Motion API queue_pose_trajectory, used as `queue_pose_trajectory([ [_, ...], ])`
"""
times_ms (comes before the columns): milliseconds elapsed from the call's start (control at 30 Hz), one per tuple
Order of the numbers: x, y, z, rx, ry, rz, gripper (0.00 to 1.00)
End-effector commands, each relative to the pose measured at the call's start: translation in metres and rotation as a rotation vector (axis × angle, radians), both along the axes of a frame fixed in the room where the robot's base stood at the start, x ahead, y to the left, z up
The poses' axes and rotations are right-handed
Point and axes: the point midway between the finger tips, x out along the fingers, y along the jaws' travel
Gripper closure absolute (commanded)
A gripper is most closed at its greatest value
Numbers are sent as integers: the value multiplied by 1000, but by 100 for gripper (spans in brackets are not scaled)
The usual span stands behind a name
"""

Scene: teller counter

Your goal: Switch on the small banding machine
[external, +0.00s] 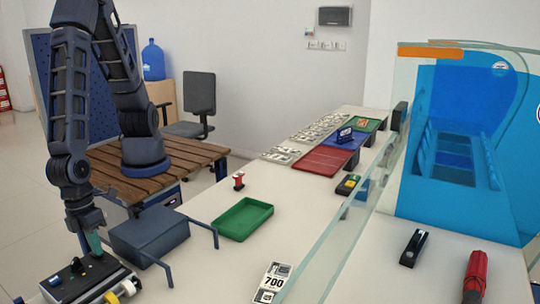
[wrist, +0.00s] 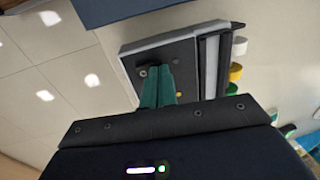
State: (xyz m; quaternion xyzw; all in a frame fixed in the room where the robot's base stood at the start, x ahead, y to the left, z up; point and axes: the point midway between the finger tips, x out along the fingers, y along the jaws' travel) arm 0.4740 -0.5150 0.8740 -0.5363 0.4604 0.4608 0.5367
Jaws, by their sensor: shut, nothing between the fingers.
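The small banding machine (external: 68,290) sits at the lower left front of the external view, cut by the frame's bottom edge. It has a black top, a pale base and white and yellow rolls at its right side. My gripper (external: 94,250) points down over its black top, with teal fingers shut and empty. In the wrist view the fingertips (wrist: 158,74) lie over the machine's black panel (wrist: 183,54). A small round knob (wrist: 143,73) is just left of the fingertips, and a small orange spot (wrist: 179,94) is to their right. I cannot tell whether the fingers touch the panel.
A dark blue-grey box (external: 150,236) with thin bent bars stands right behind the machine. A glass screen (external: 335,225) runs along the right side.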

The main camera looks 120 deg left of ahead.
Motion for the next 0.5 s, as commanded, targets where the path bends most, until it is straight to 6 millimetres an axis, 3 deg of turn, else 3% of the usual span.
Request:
queue_pose_trajectory([
  [500,-1,0,-3,3,25,-1,100],
])
